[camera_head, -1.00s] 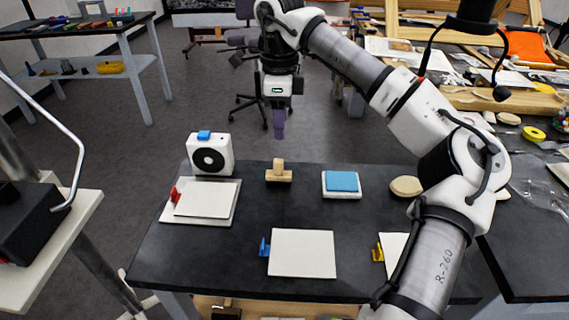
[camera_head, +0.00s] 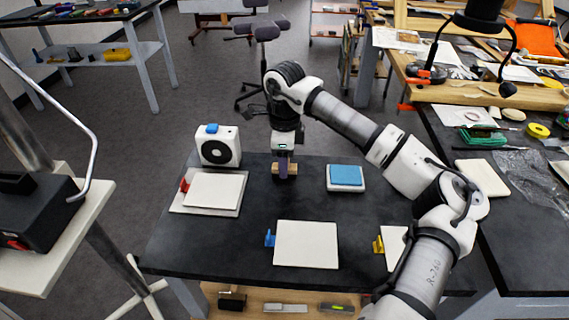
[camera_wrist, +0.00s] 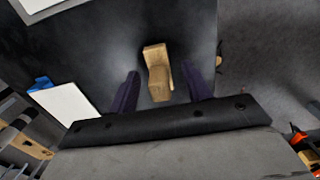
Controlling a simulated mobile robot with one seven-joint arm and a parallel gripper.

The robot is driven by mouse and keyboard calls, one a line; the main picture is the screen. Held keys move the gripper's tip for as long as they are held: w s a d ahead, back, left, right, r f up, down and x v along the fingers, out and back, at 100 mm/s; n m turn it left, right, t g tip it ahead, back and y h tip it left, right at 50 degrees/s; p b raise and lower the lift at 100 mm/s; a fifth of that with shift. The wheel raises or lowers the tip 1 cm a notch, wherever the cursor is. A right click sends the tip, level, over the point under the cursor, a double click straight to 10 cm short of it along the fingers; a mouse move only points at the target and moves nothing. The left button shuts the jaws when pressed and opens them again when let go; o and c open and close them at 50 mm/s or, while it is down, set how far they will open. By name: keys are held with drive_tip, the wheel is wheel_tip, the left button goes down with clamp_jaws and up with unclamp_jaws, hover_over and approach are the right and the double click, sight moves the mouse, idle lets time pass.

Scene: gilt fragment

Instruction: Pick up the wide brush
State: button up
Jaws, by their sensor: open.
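The wide brush, a light wooden piece with an upright handle, stands on the dark table; in the wrist view the wide brush (camera_wrist: 157,76) sits between and slightly beyond my two dark purple fingers. In the head view the wide brush (camera_head: 278,169) is partly hidden behind my gripper (camera_head: 284,172). My gripper also shows in the wrist view (camera_wrist: 165,88), its fingers spread with one on each side of the brush handle. No contact with the brush can be made out.
A white device with a black disc (camera_head: 217,148) stands at the left. A blue-topped white block (camera_head: 346,177) is to the right. White panels (camera_head: 306,245) lie towards the front, with blue and yellow clips beside them. The dark table (camera_head: 200,240) is bare between these things.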

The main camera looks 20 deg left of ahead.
drive_tip(key=shift+f, duration=0.2)
clamp_jaws()
drive_tip(key=shift+r, duration=0.1)
wheel_tip(320, 180, up, 20)
drive_tip(key=b, duration=0.2)
idle(0.4)
drive_tip(key=c, duration=0.7)
unclamp_jaws()
drive_tip(key=shift+c, duration=1.3)
